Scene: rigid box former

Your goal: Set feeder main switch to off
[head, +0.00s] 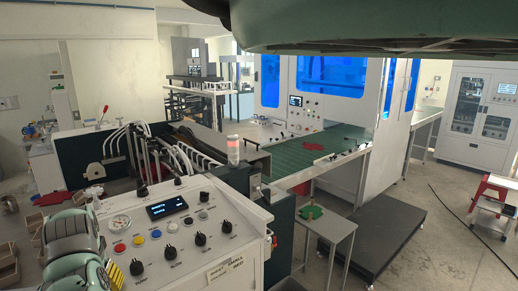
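The control panel (215,262) of a grey-white machine stands close in front of me at the lower left. It carries a small lit display (167,207), a round gauge (119,223), several black knobs and a row of coloured buttons. A grey box (255,187) with a small control stands behind the panel. I cannot tell which of these is the feeder main switch, or read its position.
A signal light (233,150) stands behind the panel. A green conveyor (318,152) leads to a white enclosure with blue windows. A small table (325,226) and a dark low platform (378,240) stand right of the panel. Open floor lies at the right, crossed by a cable.

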